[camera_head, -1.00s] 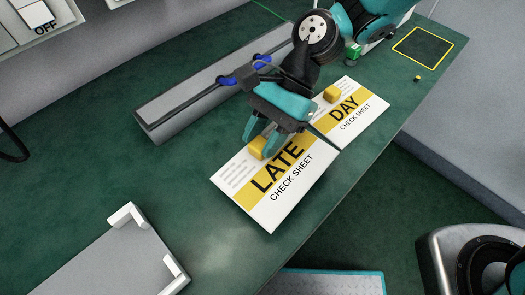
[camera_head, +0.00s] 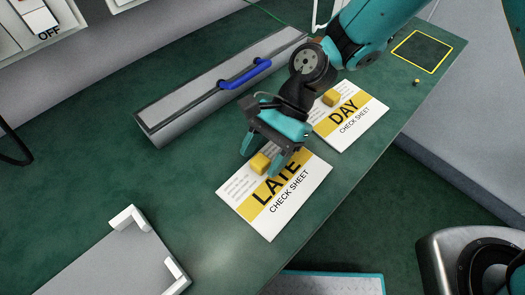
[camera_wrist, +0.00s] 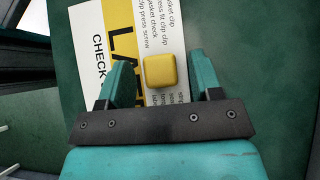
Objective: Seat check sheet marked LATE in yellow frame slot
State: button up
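The white LATE check sheet (camera_head: 289,207) lies flat on the green bench, with a yellow band and a yellow block grip on it. The block (camera_head: 260,163) also shows in the wrist view (camera_wrist: 160,71). My gripper (camera_head: 260,164) is low over the sheet, with its teal fingers apart on either side of the block. The wrist view shows gaps between the block and both fingers (camera_wrist: 160,80). The yellow frame slot (camera_head: 448,60) is an empty dark square outlined on the bench at the upper right.
The DAY check sheet (camera_head: 358,124) with its own yellow block (camera_head: 332,98) lies right beside my gripper. A grey box with a blue handle (camera_head: 245,73) stands behind. A grey plate with white corners (camera_head: 110,265) is at lower left. A small yellow knob (camera_head: 416,82) sits near the slot.

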jog(key=shift+f+b, duration=0.15)
jog(key=shift+b, duration=0.3)
jog(key=shift+f+b, duration=0.15)
jog(key=shift+b, duration=0.4)
jog(key=p+v, duration=0.4)
jog(key=v, duration=1.4)
jog(key=s+d+r+n+t+h, duration=0.1)
jog(key=s+d+r+n+t, duration=0.35)
jog(key=s+n, duration=0.3)
jog(key=s+d+r+n+t, duration=0.3)
jog(key=s+d+r+n, duration=0.15)
jog(key=s+n, duration=0.3)
notch_tip(320, 180, up, 10)
jog(key=p, duration=0.9)
jog(key=shift+p, duration=0.4)
jog(key=shift+f+g, duration=0.15)
jog(key=shift+g, duration=0.1)
